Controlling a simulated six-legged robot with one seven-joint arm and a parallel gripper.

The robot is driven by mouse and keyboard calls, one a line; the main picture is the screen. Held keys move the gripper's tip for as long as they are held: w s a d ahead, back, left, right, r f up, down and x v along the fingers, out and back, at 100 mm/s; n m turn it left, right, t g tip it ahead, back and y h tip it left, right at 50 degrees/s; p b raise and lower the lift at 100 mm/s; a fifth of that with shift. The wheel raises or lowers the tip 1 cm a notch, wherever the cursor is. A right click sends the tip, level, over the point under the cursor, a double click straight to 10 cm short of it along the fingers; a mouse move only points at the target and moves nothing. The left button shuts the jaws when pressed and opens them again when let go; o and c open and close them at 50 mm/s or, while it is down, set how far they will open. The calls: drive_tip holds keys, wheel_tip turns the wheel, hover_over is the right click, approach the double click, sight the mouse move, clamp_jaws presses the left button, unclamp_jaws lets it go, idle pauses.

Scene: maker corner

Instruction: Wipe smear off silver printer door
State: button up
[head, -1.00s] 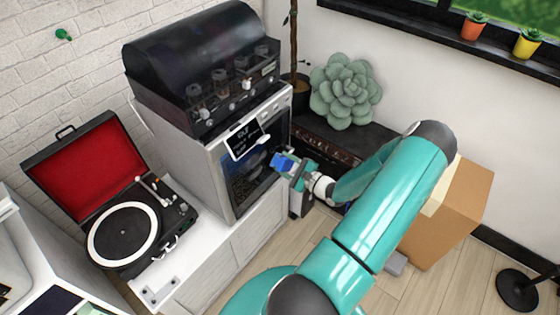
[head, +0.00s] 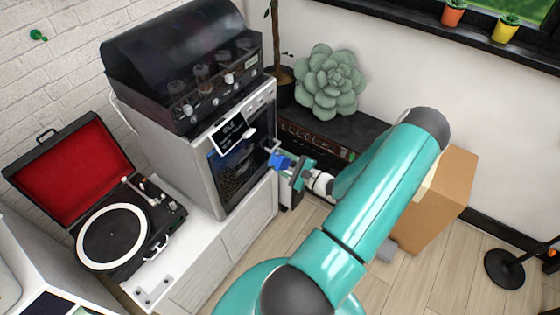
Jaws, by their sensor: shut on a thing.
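The silver printer (head: 188,165) is a grey box with a dark glass door (head: 238,172), standing on a white cabinet. My gripper (head: 285,163) is shut on a small blue block (head: 278,160), perhaps a sponge. It holds the block at the right edge of the door, low beside a thin silver bar (head: 268,145). I cannot tell whether the block touches the door. A white oval mark (head: 249,134) shows high on the door beside a small black sign (head: 230,138). I cannot tell if this mark is the smear.
A dark hooded machine (head: 185,70) sits on the printer. An open red-lined turntable (head: 112,235) stands on the white cabinet (head: 245,230) to the left. A green succulent (head: 330,82) is behind my gripper, and a cardboard box (head: 435,205) stands at the right.

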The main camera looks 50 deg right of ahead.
idle(0.3)
approach(234, 175)
drive_tip(key=shift+w+a, duration=0.1)
drive_tip(key=shift+w, duration=2.15)
drive_tip(key=shift+w+f, duration=0.1)
drive_tip(key=shift+w, duration=0.9)
